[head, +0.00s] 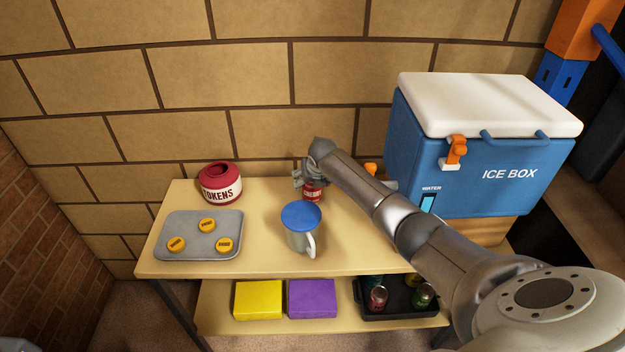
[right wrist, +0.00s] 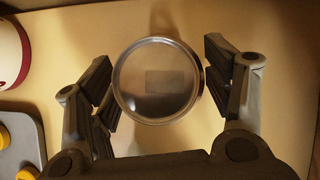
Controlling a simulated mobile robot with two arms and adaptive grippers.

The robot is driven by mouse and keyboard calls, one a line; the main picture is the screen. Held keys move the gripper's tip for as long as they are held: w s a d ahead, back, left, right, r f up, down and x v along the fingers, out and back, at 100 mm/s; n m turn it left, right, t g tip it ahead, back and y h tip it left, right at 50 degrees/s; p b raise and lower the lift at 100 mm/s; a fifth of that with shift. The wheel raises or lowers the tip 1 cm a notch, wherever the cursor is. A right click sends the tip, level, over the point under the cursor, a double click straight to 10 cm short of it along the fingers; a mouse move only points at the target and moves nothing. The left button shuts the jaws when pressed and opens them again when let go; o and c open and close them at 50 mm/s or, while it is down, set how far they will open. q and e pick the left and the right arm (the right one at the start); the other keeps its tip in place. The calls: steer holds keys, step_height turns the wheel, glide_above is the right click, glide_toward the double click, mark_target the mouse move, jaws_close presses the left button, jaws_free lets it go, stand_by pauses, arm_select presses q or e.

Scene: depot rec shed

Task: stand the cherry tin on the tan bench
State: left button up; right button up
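The cherry tin (head: 312,193), with a red label, is upright over the back middle of the tan bench (head: 260,258). It appears to stand on the top, though its base is hard to see. My right gripper (head: 311,181) is over it from above. In the right wrist view the tin's round metal lid (right wrist: 158,80) lies between the two fingers (right wrist: 162,88). The fingers look spread, with narrow gaps beside the tin. My left gripper is not in view.
A mug with a blue lid (head: 301,216) stands just in front of the tin. A red tokens jar (head: 220,184) and a grey tray (head: 190,250) with yellow discs are to the left. A blue ice box (head: 460,165) is to the right. The lower shelf holds boxes and a black tray (head: 400,308) with cans.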

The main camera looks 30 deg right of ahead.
stand_by(0.3)
steer(key=shift+r, duration=0.2)
steer(key=v, duration=1.2)
